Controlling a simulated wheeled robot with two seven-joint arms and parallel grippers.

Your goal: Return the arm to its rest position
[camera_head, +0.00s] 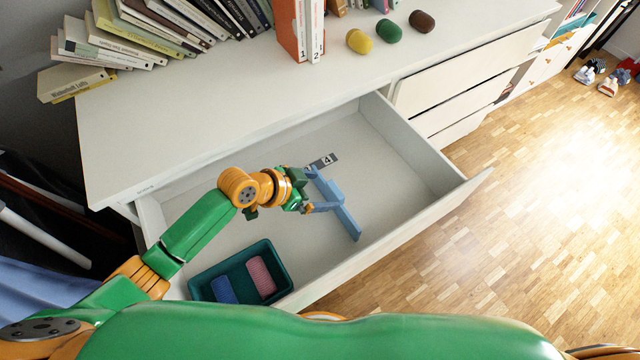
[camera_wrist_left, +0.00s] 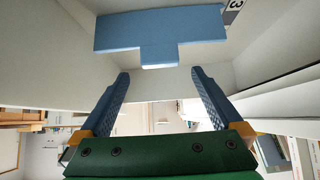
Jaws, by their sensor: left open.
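My left arm reaches over the open white drawer (camera_head: 395,165). My left gripper (camera_head: 322,195) is inside the drawer's outline, open, with nothing between its fingers. A light blue T-shaped piece (camera_head: 348,222) is just beyond the fingertips in the drawer. In the left wrist view, the blue piece (camera_wrist_left: 160,32) lies ahead of the two spread fingers (camera_wrist_left: 158,90), its short stem pointing toward the gap. It looks apart from both fingers. My right gripper is not in view.
A teal tray (camera_head: 203,286) with a blue and a pink block sits at the drawer's front left. A label (camera_head: 325,160) lies near the gripper. Books (camera_head: 107,38) and several coloured egg-like objects (camera_head: 389,31) stand on the dresser top (camera_head: 230,100).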

